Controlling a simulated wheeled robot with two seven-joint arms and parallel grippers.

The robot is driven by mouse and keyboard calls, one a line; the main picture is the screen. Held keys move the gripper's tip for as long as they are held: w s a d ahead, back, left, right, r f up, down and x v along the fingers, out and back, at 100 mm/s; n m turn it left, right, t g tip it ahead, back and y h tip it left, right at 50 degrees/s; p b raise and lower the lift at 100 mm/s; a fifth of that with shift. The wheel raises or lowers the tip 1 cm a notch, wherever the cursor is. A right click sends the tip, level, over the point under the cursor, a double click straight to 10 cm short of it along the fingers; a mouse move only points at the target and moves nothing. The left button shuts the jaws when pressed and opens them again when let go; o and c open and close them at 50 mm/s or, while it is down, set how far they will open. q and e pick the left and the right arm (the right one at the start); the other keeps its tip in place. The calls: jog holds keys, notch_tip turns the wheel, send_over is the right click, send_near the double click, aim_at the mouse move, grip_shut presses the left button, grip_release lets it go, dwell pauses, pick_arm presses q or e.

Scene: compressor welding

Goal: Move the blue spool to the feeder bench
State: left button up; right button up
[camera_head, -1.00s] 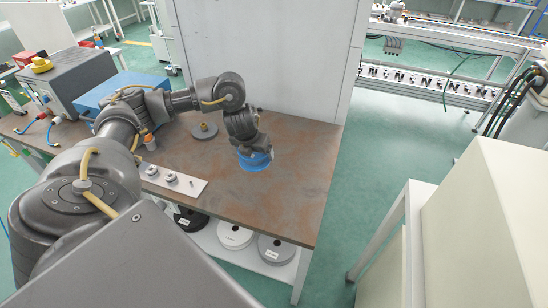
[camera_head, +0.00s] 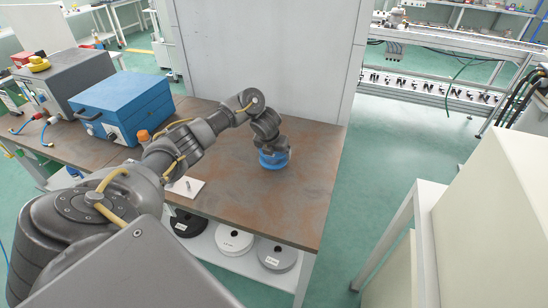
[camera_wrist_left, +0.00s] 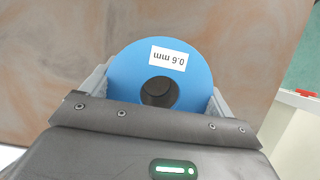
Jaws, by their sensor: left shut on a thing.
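The blue spool (camera_head: 274,160) is in my left gripper (camera_head: 272,152), at or just above the brown bench top (camera_head: 240,210) near its right part. In the left wrist view the blue spool (camera_wrist_left: 190,82) has a white "0.6 mm" label and a dark central hole. The left gripper's fingers (camera_wrist_left: 158,98) are shut on its two sides. I cannot tell whether the spool touches the bench. My right gripper is not in view.
A blue box (camera_head: 122,108) and a grey box (camera_head: 65,75) stand at the bench's left. Black (camera_head: 188,222), white (camera_head: 234,240) and grey (camera_head: 276,255) spools lie on the lower shelf. A pale panel (camera_head: 265,55) rises behind. A cream cabinet (camera_head: 490,220) stands right.

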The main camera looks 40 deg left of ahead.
pick_arm(q)
jog(key=shift+w+a+f, duration=0.1)
jog(key=shift+f, duration=0.85)
jog(key=o, duration=1.1)
jog(key=shift+f, duration=0.1)
jog(key=p+v, duration=0.4)
jog(key=v, duration=0.7)
jog(key=shift+p, duration=0.4)
jog(key=shift+s+r+p, duration=0.3)
jog(key=shift+r, duration=0.3)
